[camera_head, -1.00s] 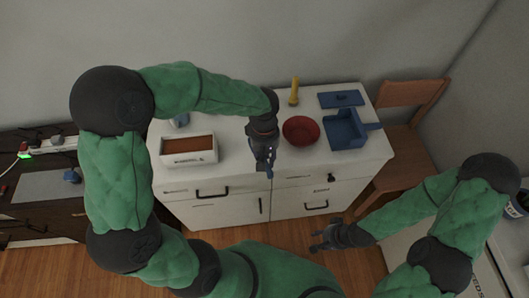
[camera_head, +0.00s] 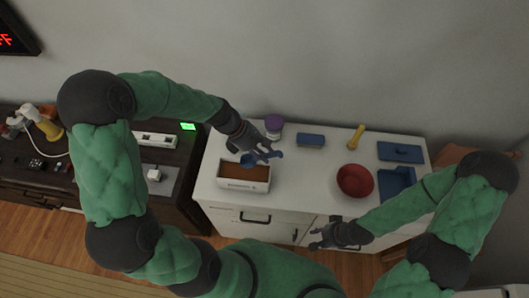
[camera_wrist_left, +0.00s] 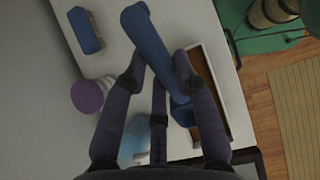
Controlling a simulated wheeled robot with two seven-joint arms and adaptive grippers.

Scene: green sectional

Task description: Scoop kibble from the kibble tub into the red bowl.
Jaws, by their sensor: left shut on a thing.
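The kibble tub (camera_head: 231,184) is a white box with brown kibble, on the left of the white cabinet top; its white rim also shows in the left wrist view (camera_wrist_left: 232,95). My left gripper (camera_head: 266,151) is shut on the handle of a blue scoop (camera_wrist_left: 148,36). The scoop's head (camera_head: 248,160) is over the tub's back edge; I cannot tell whether it touches kibble, and its inside is hidden. The red bowl (camera_head: 355,181) stands to the right on the same top, with no kibble visible in it. My right gripper (camera_head: 324,238) is empty, fingers apart, in front of the cabinet.
A yellow flashlight-like object (camera_head: 356,136), a flat blue piece (camera_head: 400,151) and a blue tray (camera_head: 396,182) are near the bowl. The top between tub and bowl is clear.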

